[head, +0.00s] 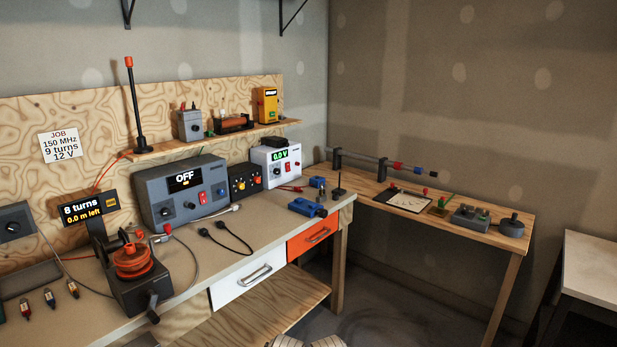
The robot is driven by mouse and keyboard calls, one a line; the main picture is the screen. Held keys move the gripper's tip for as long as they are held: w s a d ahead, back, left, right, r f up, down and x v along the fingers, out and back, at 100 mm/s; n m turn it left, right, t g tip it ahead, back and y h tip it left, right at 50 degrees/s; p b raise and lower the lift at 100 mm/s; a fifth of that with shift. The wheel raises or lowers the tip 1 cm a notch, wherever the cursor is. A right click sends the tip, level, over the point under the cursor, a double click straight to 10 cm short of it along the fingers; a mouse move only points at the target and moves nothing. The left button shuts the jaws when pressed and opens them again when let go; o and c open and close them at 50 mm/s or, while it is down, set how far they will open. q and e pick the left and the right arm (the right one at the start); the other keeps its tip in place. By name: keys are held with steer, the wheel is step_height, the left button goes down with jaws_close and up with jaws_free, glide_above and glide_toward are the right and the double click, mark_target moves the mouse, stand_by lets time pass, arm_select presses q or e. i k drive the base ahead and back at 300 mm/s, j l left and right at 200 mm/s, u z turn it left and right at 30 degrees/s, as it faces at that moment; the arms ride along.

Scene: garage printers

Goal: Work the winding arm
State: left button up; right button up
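The coil winder (125,291) is a dark box at the front left of the workbench. An orange coil of wire (133,261) sits on its top. A dark crank-like arm with a knob (153,303) sticks out at its front right. A red-tipped lever (167,230) stands beside it. The display (83,212) behind reads "8 turns" and "0.0 m left". The job card (61,145) on the back board reads 150 MHz, 9 turns, 12 V.
A grey power unit (181,192) showing OFF and a white supply (275,163) showing 0.0 V stand along the back. A black cable (229,238) and a blue vise (307,207) lie to the right. A side table (465,235) holds a meter and small devices.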

mark_target(167, 229)
steer(key=u, duration=1.3)
